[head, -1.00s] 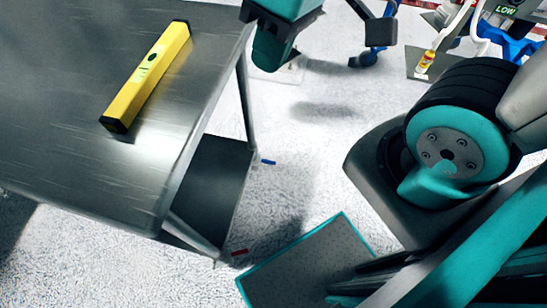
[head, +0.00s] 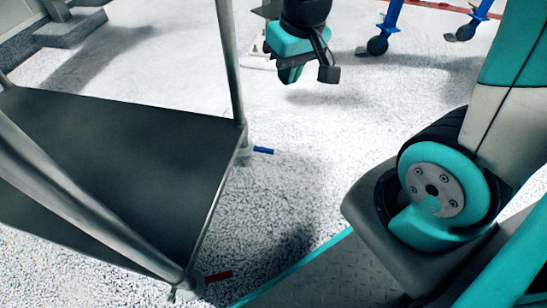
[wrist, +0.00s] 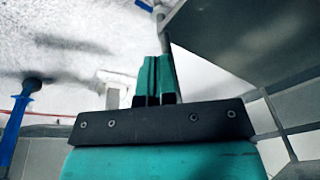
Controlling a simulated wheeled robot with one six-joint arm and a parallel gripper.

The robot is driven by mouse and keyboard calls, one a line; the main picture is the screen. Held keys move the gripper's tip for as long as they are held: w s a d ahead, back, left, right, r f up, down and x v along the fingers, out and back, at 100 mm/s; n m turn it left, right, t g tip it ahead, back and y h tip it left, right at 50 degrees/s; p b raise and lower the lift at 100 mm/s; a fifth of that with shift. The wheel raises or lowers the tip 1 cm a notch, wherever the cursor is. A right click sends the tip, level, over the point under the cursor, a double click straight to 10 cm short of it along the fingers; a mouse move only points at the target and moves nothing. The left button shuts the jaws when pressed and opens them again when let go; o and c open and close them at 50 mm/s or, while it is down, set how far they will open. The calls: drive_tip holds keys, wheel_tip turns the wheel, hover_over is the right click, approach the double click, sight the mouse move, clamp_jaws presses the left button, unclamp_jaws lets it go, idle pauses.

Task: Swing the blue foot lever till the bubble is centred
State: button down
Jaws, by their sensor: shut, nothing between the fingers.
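The blue foot lever (head: 263,150) is a small bar sticking out to the right at the base of the table's far leg. A bit of blue, likely the same lever, shows at the top of the wrist view (wrist: 145,5). My gripper (head: 288,78) hangs above and beyond the lever in the head view, apart from it. Its fingers are together and empty in the wrist view (wrist: 155,62). The spirit level with the bubble is out of view now.
A red foot lever (head: 219,275) sticks out at the near leg. The table's dark lower shelf (head: 120,170) fills the left. Blue caster legs (head: 391,20) stand at the back. The pale floor right of the blue lever is clear.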

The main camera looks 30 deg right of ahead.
drive_tip(key=w+d+f+m+b, duration=0.1)
drive_tip(key=w+d+f+b, duration=0.2)
drive_tip(key=f, duration=0.4)
drive_tip(key=m+g+y+b, duration=0.1)
drive_tip(key=m+g, duration=0.1)
drive_tip(key=m, duration=0.2)
hover_over(254, 148)
drive_tip(key=s+d, duration=0.3)
drive_tip(key=d, duration=0.1)
wheel_tip(254, 148, down, 8)
drive_tip(key=r, duration=0.1)
drive_tip(key=w+d+f+m+g, duration=0.1)
drive_tip(key=w+d+f, duration=0.2)
drive_tip(key=w+f, duration=0.3)
drive_tip(key=d+f+m+g+y, duration=0.1)
drive_tip(key=d+f+m, duration=0.15)
drive_tip(key=f, duration=0.45)
drive_tip(key=d+f+m+g, duration=0.1)
drive_tip(key=d+f, duration=0.2)
drive_tip(key=f, duration=0.4)
drive_tip(key=s+a+f+b, duration=0.5)
drive_tip(key=f, duration=0.4)
drive_tip(key=shift+a+f, duration=0.15)
drive_tip(key=shift+f, duration=0.05)
drive_tip(key=shift+s, duration=0.1)
